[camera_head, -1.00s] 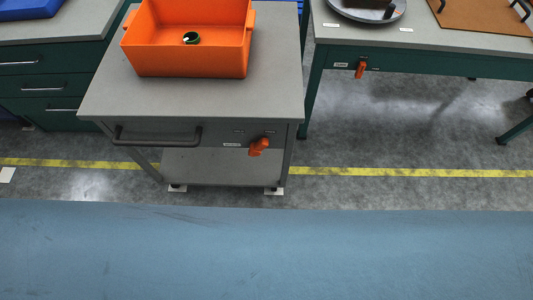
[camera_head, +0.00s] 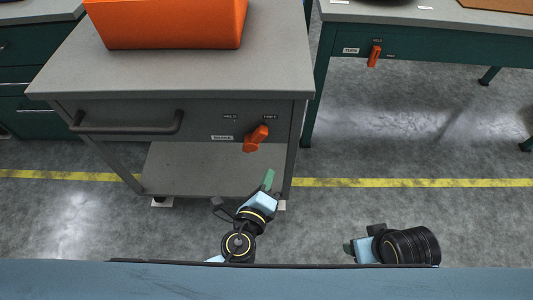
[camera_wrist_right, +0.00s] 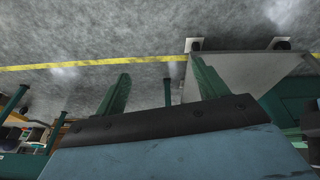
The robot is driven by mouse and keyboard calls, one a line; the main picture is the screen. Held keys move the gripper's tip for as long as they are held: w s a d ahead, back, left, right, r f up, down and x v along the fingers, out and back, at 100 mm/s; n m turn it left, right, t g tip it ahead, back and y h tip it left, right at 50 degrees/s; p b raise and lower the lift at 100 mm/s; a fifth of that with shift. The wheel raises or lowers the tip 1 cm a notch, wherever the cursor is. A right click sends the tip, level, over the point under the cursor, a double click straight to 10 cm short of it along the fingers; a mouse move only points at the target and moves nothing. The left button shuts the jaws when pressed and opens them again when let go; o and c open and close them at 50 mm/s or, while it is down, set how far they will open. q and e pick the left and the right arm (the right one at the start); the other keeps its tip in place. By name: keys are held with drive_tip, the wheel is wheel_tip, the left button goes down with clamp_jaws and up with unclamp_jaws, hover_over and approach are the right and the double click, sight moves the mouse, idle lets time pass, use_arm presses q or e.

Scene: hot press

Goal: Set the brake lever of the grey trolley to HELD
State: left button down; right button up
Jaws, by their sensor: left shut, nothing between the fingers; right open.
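The grey trolley (camera_head: 200,112) stands ahead with its front panel facing me. The orange brake lever (camera_head: 256,138) is on the right of that panel. It is tilted, with its upper end towards the FREE mark (camera_head: 270,117); the HELD mark (camera_head: 230,117) is up to its left. My left gripper (camera_head: 268,180) is shut and empty, in front of and below the lever in the picture, apart from it. My right gripper (camera_head: 348,248) is low, right of the trolley. The right wrist view shows its two green fingers (camera_wrist_right: 160,72) spread with nothing between them.
An orange bin (camera_head: 170,25) stands on the trolley top. A bar handle (camera_head: 127,123) sticks out at the panel's left. A green bench (camera_head: 430,47) with another orange lever (camera_head: 374,56) stands at the right. Floor between trolley and bench is clear.

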sight(255, 139)
use_arm(q)
drive_tip(key=shift+w+d+r, duration=0.1)
drive_tip(key=shift+d+r, duration=0.1)
drive_tip(key=shift+r, duration=0.25)
use_arm(e)
drive_tip(key=shift+r, duration=0.3)
use_arm(q)
drive_tip(key=b+x, duration=0.2)
drive_tip(key=x, duration=0.8)
drive_tip(key=shift+w+d, duration=0.1)
drive_tip(key=shift+w, duration=0.1)
use_arm(e)
drive_tip(key=a+v, duration=0.1)
drive_tip(key=v, duration=0.4)
use_arm(q)
drive_tip(key=a+r+p, duration=0.1)
drive_tip(key=a+p, duration=0.1)
drive_tip(key=a, duration=0.1)
drive_tip(key=shift+s+r, duration=0.2)
drive_tip(key=shift+r, duration=0.2)
drive_tip(key=shift+a+r, duration=0.1)
drive_tip(key=shift+a, duration=0.2)
use_arm(e)
drive_tip(key=d+x, duration=0.1)
drive_tip(key=x, duration=0.5)
drive_tip(key=shift+d, duration=0.2)
drive_tip(key=shift+s, duration=0.1)
